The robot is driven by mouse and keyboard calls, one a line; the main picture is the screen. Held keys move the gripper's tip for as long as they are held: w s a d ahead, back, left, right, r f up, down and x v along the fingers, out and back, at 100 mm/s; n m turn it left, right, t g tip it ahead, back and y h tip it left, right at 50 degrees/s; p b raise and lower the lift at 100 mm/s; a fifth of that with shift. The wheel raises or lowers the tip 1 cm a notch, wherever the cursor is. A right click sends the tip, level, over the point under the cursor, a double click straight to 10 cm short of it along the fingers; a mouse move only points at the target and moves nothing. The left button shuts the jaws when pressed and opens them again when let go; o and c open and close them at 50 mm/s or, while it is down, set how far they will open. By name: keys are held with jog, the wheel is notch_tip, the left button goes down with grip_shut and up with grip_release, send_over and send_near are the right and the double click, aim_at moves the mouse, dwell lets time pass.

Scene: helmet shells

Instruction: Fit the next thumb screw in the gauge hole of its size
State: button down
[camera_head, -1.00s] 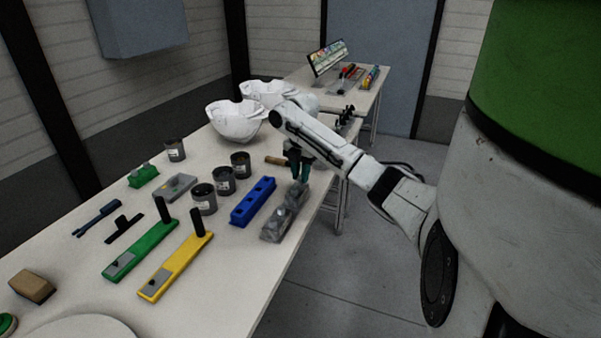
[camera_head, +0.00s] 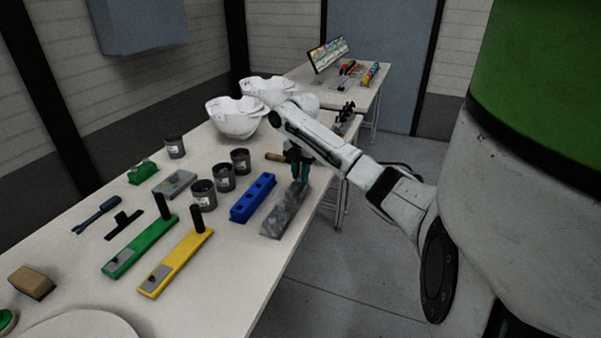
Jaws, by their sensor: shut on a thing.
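My gripper (camera_head: 300,174) points down at the far end of a grey mottled block (camera_head: 281,218) near the table's right edge. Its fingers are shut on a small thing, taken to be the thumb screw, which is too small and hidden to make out. A blue block (camera_head: 252,200) with several dark holes along its top lies just left of the grey block. I cannot tell which of the two blocks is the gauge, nor whether the screw touches the grey block.
Dark cans (camera_head: 224,178) stand left of the blue block. A green bar (camera_head: 140,250) and a yellow bar (camera_head: 175,265), each with a black handle, lie nearer. White helmet shells (camera_head: 235,118) stand behind. A wooden-handled tool (camera_head: 275,157) lies near my gripper.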

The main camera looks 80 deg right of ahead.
jog(key=c, duration=0.9)
grip_release()
notch_tip(320, 180, up, 11)
jog(key=p, duration=0.1)
jog(key=shift+f, duration=0.1)
